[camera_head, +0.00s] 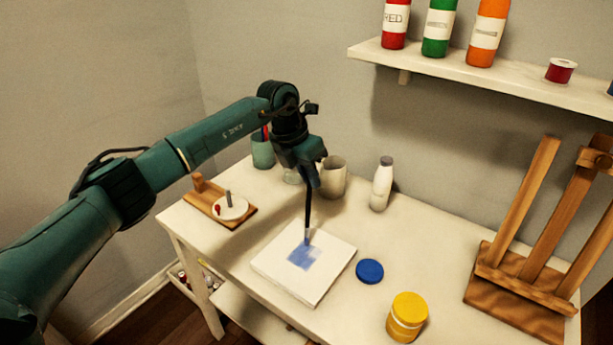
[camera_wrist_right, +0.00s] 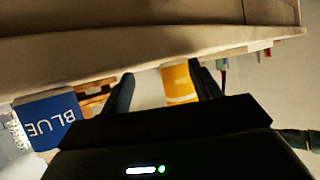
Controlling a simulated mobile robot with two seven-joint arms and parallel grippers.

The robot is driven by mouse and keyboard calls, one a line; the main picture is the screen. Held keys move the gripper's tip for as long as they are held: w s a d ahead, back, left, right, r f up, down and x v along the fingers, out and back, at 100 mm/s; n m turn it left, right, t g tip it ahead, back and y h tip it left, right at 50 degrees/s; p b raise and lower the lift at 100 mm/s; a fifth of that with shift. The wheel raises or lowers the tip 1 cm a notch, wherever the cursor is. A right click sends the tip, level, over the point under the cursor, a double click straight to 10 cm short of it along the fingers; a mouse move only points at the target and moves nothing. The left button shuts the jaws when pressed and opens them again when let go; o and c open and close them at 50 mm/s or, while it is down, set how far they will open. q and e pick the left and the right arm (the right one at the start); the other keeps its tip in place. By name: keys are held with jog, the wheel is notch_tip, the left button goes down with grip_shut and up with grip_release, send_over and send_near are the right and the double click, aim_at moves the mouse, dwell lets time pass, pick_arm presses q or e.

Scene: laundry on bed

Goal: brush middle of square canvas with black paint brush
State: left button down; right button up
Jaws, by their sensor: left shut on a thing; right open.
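A white square canvas (camera_head: 327,267) lies flat on the white table, with a blue painted patch (camera_head: 304,256) at its middle. My left gripper (camera_head: 309,182) is above the far part of the canvas, shut on a black paint brush (camera_head: 307,212). The brush points down, and its tip is at the blue patch; whether it touches is hard to tell. My right gripper (camera_wrist_right: 165,87) shows only in the right wrist view. Its two dark fingers are apart, with a yellow jar (camera_wrist_right: 180,83) seen beyond them.
A blue lid (camera_head: 369,271) and the yellow jar (camera_head: 407,317) stand right of the canvas. A white bottle (camera_head: 381,185), cups (camera_head: 333,176) and a wooden board (camera_head: 205,203) are behind. A wooden easel (camera_head: 528,265) stands at right. A shelf (camera_head: 480,76) holds paint bottles.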

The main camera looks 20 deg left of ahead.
pick_arm(q)
jog(key=shift+f, duration=0.15)
pick_arm(e)
jog(key=shift+g, duration=0.6)
jog(key=f, duration=0.2)
jog(key=s+f, duration=0.1)
jog(key=f, duration=0.1)
jog(key=shift+s, duration=0.15)
pick_arm(q)
notch_tip(320, 180, up, 2)
jog(key=shift+p, duration=0.8)
pick_arm(e)
jog(key=shift+r, duration=0.65)
jog(key=r+p, duration=0.2)
jog(key=p, duration=0.1)
jog(key=shift+w+r, duration=0.35)
pick_arm(q)
jog(key=r, duration=0.2)
jog(key=w+r, duration=0.1)
jog(key=r, duration=0.1)
jog(key=shift+r, duration=0.2)
pick_arm(e)
jog(key=shift+s, duration=0.15)
jog(key=shift+d+r, duration=0.1)
jog(key=shift+w+r, duration=0.3)
pick_arm(q)
jog(key=shift+r+p, duration=0.1)
jog(key=shift+p, duration=0.2)
